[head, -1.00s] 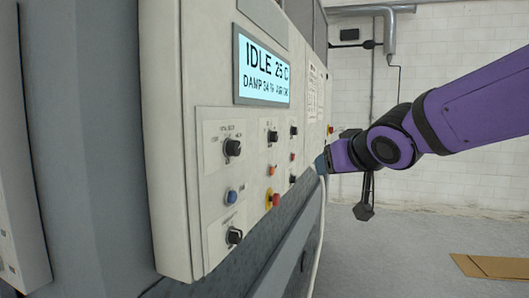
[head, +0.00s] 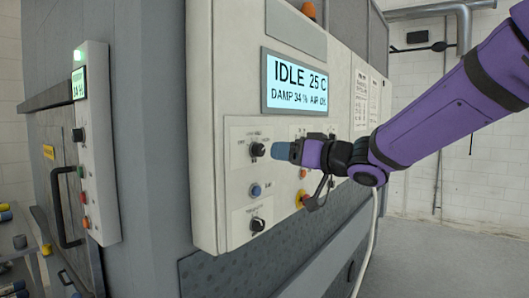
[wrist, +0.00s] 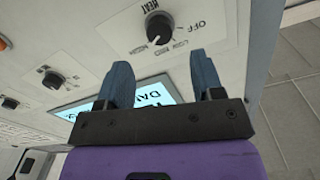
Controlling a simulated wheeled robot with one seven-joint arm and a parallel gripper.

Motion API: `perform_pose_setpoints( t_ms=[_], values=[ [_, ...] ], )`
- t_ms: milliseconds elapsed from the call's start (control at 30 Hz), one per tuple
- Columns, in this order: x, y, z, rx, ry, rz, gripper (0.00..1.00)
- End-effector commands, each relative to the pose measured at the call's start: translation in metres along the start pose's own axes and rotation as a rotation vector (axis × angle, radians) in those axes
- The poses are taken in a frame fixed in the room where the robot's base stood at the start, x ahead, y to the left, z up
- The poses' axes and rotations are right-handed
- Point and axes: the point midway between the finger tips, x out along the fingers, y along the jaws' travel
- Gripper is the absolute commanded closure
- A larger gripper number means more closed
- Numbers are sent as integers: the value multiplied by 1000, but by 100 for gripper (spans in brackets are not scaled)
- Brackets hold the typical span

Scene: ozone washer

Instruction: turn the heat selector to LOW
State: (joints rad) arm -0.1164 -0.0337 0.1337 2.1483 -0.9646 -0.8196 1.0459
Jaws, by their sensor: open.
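The heat selector (head: 258,150) is a black round knob at the panel's upper left. The wrist view shows the knob (wrist: 159,29) closer, beyond my fingertips, with "HEAT" and "OFF" printed around it. A light mark on the knob faces down in that view, toward small print that I cannot read clearly. My gripper (head: 281,151) is just right of the knob in the head view, its blue fingers pointing at the panel. In the wrist view my gripper (wrist: 163,78) is open and empty, its fingers spread and apart from the knob.
The lit display (head: 295,83) reads IDLE 25 C. A blue button (head: 255,190) and another black knob (head: 257,224) are below the selector. A narrow control box (head: 95,145) and door handle (head: 66,207) are at left.

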Motion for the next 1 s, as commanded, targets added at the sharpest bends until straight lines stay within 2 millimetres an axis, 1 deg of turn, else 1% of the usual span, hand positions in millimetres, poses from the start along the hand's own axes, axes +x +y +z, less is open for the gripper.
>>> perform_pose_setpoints(
  t_ms=[33,200,400,600,833,867,900,967,1000],
  values=[
    [11,0,0,2,-1,-1,39],
    [40,0,0,1,-1,0,39],
    [64,0,0,0,0,1,39],
    [72,0,0,0,0,2,39],
    [72,0,0,-1,0,2,39],
    [72,0,0,-1,0,2,44],
    [72,0,0,-1,0,2,53],
    [72,0,0,-1,0,2,67],
    [72,0,0,-1,0,2,76]
  ],
)
